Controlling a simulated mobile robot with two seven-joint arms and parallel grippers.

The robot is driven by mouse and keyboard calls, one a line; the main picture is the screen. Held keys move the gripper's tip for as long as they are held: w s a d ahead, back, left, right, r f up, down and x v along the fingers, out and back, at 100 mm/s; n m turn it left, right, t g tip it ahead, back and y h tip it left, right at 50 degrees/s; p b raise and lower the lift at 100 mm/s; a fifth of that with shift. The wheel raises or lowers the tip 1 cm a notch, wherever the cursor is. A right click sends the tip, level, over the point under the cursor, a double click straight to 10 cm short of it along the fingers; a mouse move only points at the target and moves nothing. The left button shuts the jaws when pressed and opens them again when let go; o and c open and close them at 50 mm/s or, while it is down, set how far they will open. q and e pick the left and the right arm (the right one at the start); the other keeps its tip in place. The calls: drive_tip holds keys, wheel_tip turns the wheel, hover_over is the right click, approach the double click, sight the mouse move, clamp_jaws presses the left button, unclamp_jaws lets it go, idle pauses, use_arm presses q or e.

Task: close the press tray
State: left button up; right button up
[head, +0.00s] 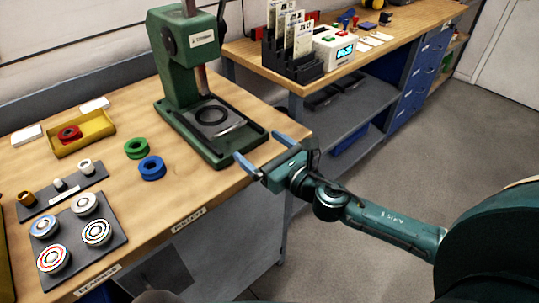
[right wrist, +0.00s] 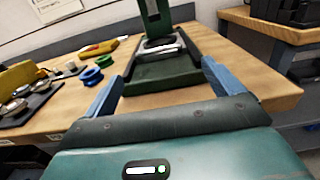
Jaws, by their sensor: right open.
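The green press (head: 190,45) stands on the wooden bench. Its tray (head: 232,128), a dark plate with a black ring (head: 211,115) on it, lies over the green base toward the front, under the ram. The tray also shows in the right wrist view (right wrist: 160,50), beyond the green base (right wrist: 165,73). My right gripper (head: 263,149) is open and empty, its blue fingers apart at the bench edge just in front of the press base. In the right wrist view the fingers (right wrist: 162,85) flank the base front. I cannot tell whether they touch it. My left gripper is not in view.
Green (head: 136,148) and blue (head: 151,168) rings lie left of the press. A yellow bin (head: 82,137) and a dark bearing plate (head: 72,222) are farther left. A second bench (head: 275,73) with a card rack stands behind right. Floor right of the bench is clear.

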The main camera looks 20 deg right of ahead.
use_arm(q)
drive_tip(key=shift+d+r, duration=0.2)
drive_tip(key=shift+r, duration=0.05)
use_arm(e)
drive_tip(key=shift+v, duration=1.15)
drive_tip(key=shift+c, duration=0.5)
